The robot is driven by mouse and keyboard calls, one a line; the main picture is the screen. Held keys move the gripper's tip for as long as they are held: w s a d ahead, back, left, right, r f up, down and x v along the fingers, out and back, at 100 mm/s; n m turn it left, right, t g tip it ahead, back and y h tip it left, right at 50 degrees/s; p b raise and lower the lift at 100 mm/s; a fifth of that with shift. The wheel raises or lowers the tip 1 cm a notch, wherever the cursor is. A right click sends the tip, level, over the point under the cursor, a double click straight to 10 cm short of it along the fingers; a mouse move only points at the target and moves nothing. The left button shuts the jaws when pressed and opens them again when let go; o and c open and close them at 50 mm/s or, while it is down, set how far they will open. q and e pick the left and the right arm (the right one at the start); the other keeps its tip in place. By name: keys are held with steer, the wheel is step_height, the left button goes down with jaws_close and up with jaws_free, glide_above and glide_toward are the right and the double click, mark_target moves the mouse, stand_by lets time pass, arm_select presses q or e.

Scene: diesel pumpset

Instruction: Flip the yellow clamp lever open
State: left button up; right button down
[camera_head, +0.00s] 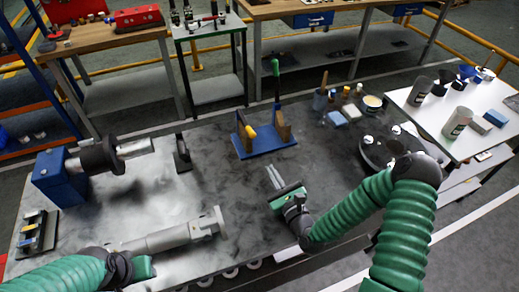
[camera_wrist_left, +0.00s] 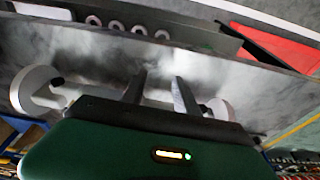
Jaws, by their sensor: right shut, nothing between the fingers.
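A small yellow piece (camera_head: 251,131), which looks like the clamp lever, stands on a blue base (camera_head: 262,147) between brown uprights at the middle of the bench. Its exact position is too small to tell. My right gripper (camera_head: 272,178) is shut and empty, in front of the blue base and apart from it. My left gripper (camera_head: 118,250) is low at the left, near the grey shaft; its fingers are hard to make out there.
A grey shaft (camera_head: 172,236) lies along the front left. A blue motor block with a dark flange (camera_head: 98,156) stands at the left. A dark round part (camera_head: 385,150), cups and a tub (camera_head: 372,103) stand at the right. Bare bench lies around my right gripper.

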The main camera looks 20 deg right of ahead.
arm_select(q)
steer(key=shift+d, duration=0.2)
arm_select(e)
steer(key=shift+d+r, duration=0.1)
steer(key=shift+d, duration=0.05)
arm_select(q)
steer(key=shift+a+r, duration=0.1)
steer(key=shift+a, duration=0.1)
arm_select(e)
steer(key=shift+w+a, duration=0.3)
steer(key=shift+a, duration=0.05)
arm_select(q)
steer(key=shift+r+p, duration=0.3)
steer(key=shift+p, duration=0.1)
arm_select(e)
steer(key=w, duration=0.8)
steer(key=shift+w+a, duration=0.25)
steer(key=shift+a, duration=0.05)
arm_select(q)
steer(key=shift+w+r+p, duration=0.1)
steer(key=shift+r+p, duration=0.5)
steer(key=shift+p, duration=0.05)
arm_select(e)
steer(key=r, duration=0.1)
steer(key=w+r, duration=0.1)
steer(key=a+r, duration=0.1)
steer(key=r, duration=0.1)
steer(key=shift+w, duration=0.35)
steer(key=shift+f, duration=0.1)
